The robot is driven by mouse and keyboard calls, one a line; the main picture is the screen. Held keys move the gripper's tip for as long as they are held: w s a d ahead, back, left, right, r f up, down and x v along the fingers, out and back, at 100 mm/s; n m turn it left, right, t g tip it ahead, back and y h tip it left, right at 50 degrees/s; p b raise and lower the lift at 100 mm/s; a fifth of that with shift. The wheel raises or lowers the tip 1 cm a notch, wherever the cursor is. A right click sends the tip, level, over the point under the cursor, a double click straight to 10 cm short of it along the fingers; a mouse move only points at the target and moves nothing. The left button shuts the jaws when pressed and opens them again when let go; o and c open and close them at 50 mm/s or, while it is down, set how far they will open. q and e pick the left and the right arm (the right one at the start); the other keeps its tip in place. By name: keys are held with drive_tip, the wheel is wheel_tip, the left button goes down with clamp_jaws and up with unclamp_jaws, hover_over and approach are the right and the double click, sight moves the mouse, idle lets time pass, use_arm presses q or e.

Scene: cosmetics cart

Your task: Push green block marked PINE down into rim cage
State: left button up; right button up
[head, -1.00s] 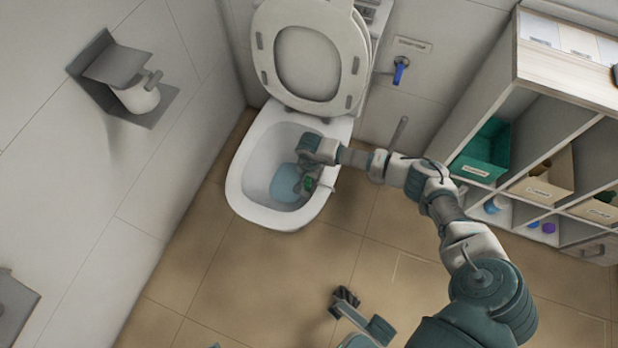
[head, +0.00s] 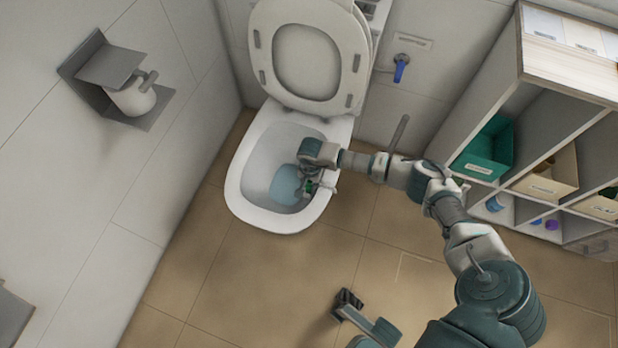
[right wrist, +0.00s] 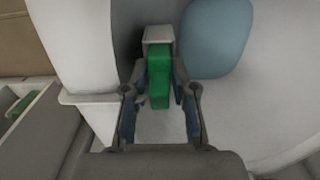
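The green block (right wrist: 159,82) stands out in the right wrist view, between the fingers of my right gripper (right wrist: 160,72). The fingertips close in on its two sides. Its far end meets a pale, box-like holder (right wrist: 158,35), which looks like the rim cage; how deep the block sits in it I cannot tell. No PINE lettering is readable. In the head view my right gripper (head: 307,186) is inside the toilet bowl near its right rim, with a bit of green at it. My left gripper (head: 347,302) is low over the floor, away from the toilet; its finger opening is unclear.
The toilet bowl (head: 236,187) has its lid raised and bluish water (head: 286,184) inside. A shelf unit (head: 519,58) with bins stands at the right. A paper holder (head: 108,68) is on the left wall. The tiled floor in front is open.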

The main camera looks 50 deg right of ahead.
drive_tip(key=shift+o, duration=0.9)
drive_tip(key=shift+f, duration=0.1)
drive_tip(key=shift+s, duration=0.1)
drive_tip(key=r, duration=1.1)
drive_tip(key=shift+w, duration=0.2)
drive_tip(key=shift+r, duration=0.5)
drive_tip(key=shift+a, duration=0.1)
